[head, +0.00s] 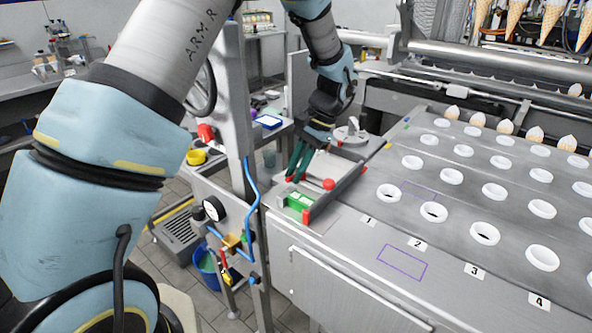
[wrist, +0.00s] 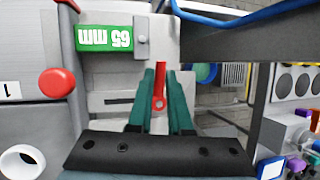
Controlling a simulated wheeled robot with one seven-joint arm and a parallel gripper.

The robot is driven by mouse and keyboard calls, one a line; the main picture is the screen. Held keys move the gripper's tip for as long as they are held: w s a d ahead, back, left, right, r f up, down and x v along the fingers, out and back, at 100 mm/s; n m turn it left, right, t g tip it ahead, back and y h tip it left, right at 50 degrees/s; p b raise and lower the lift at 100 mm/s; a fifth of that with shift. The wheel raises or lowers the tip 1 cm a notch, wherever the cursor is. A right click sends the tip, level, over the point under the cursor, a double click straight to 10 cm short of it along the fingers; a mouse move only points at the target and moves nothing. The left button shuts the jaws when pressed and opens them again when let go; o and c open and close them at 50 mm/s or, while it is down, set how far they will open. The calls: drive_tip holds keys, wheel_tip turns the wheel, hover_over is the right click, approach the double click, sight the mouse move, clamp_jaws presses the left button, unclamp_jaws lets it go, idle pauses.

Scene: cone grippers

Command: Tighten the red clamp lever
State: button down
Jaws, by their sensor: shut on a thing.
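The red clamp lever (wrist: 159,90) stands between the two dark green fingers of my gripper (wrist: 158,72) in the wrist view, over a slotted pale metal plate (wrist: 112,100). My gripper is shut on the lever, with a finger on each side. In the head view my gripper (head: 298,158) reaches down to the fixture at the left end of the metal table. The lever cannot be made out there. A green "65 mm" label (wrist: 110,38) sits on the fixture beside the fingers, upside down in the wrist view; it also shows in the head view (head: 300,202).
A round red knob (wrist: 57,82) is near the fixture's corner, also in the head view (head: 328,184). The table (head: 340,262) carries rows of white ring holders (head: 433,212), several holding cones at the back. A pressure gauge (head: 214,208) and blue hose are left of it.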

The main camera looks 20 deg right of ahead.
idle(0.4)
drive_tip(key=m+t, duration=0.1)
drive_tip(key=m, duration=0.3)
drive_tip(key=shift+w+a+t, duration=0.2)
drive_tip(key=shift+w+t, duration=0.2)
drive_tip(key=m, duration=0.2)
drive_tip(key=w+m+t+h+b, duration=0.1)
drive_tip(key=m, duration=0.1)
drive_tip(key=shift+m+t, duration=0.3)
drive_tip(key=m+h, duration=0.1)
drive_tip(key=m, duration=0.1)
drive_tip(key=w+m+t+h, duration=0.1)
drive_tip(key=m, duration=0.1)
drive_tip(key=shift+w+d+b, duration=0.1)
drive_tip(key=shift+d+b, duration=0.05)
drive_tip(key=shift+b, duration=0.25)
drive_tip(key=shift+w+d+m+t+h, duration=0.2)
drive_tip(key=shift+m+h, duration=0.25)
drive_tip(key=shift+m, duration=0.7)
drive_tip(key=shift+w+d+m+t+h, duration=0.15)
drive_tip(key=shift+m+h, duration=0.3)
drive_tip(key=shift+m, duration=0.7)
drive_tip(key=c, duration=0.8)
unclamp_jaws()
drive_tip(key=shift+c, duration=0.2)
drive_tip(key=shift+r, duration=0.1)
